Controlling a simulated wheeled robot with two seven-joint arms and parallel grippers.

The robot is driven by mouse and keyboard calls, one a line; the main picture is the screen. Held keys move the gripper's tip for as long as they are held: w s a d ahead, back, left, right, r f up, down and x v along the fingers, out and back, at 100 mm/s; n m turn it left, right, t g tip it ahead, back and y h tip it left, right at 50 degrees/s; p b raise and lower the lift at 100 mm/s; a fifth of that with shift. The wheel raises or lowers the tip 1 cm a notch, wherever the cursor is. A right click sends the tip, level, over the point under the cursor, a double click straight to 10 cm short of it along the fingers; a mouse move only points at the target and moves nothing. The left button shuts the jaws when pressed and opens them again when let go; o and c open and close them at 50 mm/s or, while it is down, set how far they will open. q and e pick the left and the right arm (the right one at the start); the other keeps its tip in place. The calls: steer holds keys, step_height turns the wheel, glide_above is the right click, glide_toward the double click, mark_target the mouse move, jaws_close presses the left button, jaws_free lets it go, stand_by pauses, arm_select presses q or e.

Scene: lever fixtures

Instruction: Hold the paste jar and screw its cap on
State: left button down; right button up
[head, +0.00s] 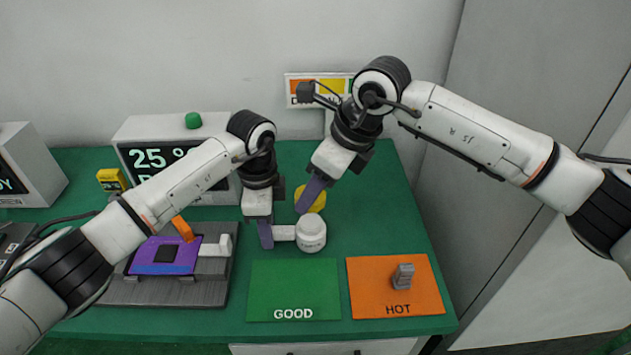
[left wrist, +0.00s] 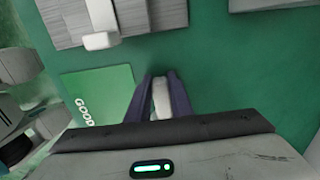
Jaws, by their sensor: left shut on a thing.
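The white paste jar (head: 311,234) stands upright on the green bench top, with a white bar sticking out to its left. My left gripper (head: 266,236) is shut on this bar. In the left wrist view the white bar (left wrist: 161,102) sits between the two dark purple fingers. A yellow round piece (head: 317,201), which looks like the cap, is just behind the jar, apart from its top. My right gripper (head: 302,208) is in front of it and partly hides it. Whether its fingers hold the yellow piece, or how far apart they are, I cannot tell.
A grey fixture (head: 165,292) with a purple board is at left. A display box (head: 140,130) stands behind. The bench right of the jar is clear.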

mark_target(320, 198)
steer(key=shift+f, duration=2.15)
steer(key=shift+f, duration=1.15)
steer(key=o, duration=1.1)
steer(key=v, duration=1.2)
